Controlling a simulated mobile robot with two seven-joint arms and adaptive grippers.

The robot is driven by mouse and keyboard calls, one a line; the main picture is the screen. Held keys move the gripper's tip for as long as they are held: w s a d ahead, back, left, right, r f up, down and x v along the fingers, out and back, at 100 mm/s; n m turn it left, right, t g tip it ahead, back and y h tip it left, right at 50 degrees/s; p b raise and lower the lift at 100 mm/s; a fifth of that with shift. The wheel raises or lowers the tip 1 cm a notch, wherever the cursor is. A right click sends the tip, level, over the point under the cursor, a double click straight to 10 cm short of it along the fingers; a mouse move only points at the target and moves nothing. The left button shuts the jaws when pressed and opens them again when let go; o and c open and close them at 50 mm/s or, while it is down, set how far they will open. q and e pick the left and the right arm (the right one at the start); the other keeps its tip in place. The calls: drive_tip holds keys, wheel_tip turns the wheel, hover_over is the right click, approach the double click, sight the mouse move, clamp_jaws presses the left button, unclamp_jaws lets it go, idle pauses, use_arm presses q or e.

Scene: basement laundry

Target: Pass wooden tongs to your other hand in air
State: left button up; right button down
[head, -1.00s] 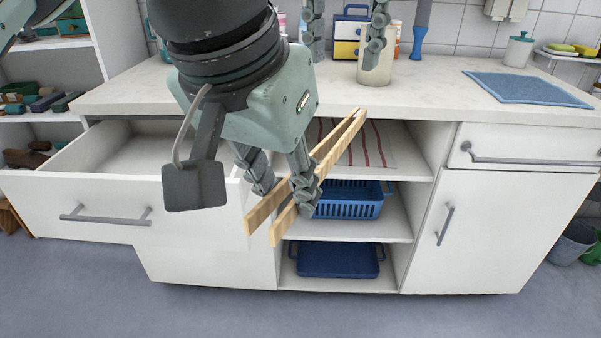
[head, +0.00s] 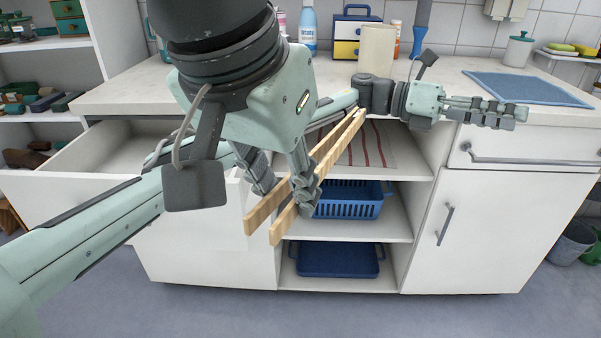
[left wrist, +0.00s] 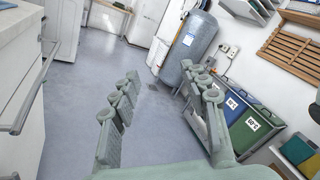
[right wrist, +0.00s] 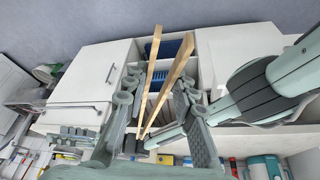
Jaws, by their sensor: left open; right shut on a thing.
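The wooden tongs (head: 330,150) have two pale arms and slant from lower left to upper right in the head view. My right gripper (head: 284,190) points down and is shut on them near their middle. In the right wrist view the tongs (right wrist: 152,85) run between the fingers of this gripper (right wrist: 155,105). My left gripper (head: 515,115) is to the right of the tongs, apart from them and pointing right, away from them. It is empty; the left wrist view shows its fingers (left wrist: 162,105) spread with only floor and room beyond.
My left arm crosses behind the right gripper. Behind are the counter (head: 440,90) with a beige canister (head: 376,48) and blue mat (head: 527,87), an open drawer (head: 100,205) at left, and shelves with a blue basket (head: 348,205) and blue tray (head: 338,262). Floor in front is clear.

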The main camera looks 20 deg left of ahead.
use_arm(q)
drive_tip(key=w+a+f+n+t+y, duration=0.2)
drive_tip(key=w+a+f+n+t, duration=0.2)
drive_tip(key=f+n+t, duration=0.6)
drive_tip(key=w+a+f+n+t+y, duration=0.1)
drive_tip(key=w+a+f+n+t, duration=0.55)
drive_tip(key=n, duration=0.85)
drive_tip(key=s+a+f+n+t+y, duration=0.1)
drive_tip(key=s+a+f+n+y, duration=0.4)
drive_tip(key=f, duration=0.3)
drive_tip(key=s+a+f+n+t+y, duration=0.1)
drive_tip(key=s+a+f+n+y, duration=0.1)
drive_tip(key=a+f+n+y, duration=0.5)
drive_tip(key=s+a+f+n+g+y, duration=0.2)
drive_tip(key=s+a+f+n+g, duration=0.35)
drive_tip(key=s+a+f, duration=0.7)
drive_tip(key=s+a+f+n+g, duration=0.1)
drive_tip(key=s+a+f+g, duration=0.1)
drive_tip(key=s, duration=0.5)
drive_tip(key=s+a+f+n+g+y, duration=0.1)
drive_tip(key=s+a+f, duration=0.3)
drive_tip(key=s, duration=0.4)
drive_tip(key=s+a+f+n+g+y, duration=0.1)
drive_tip(key=s+a+f+n+g, duration=0.1)
drive_tip(key=s, duration=0.6)
wheel_tip(320, 180, down, 3)
drive_tip(key=shift+s+a+r+g, duration=0.2)
drive_tip(key=shift+a+g, duration=0.25)
drive_tip(key=shift+g, duration=0.45)
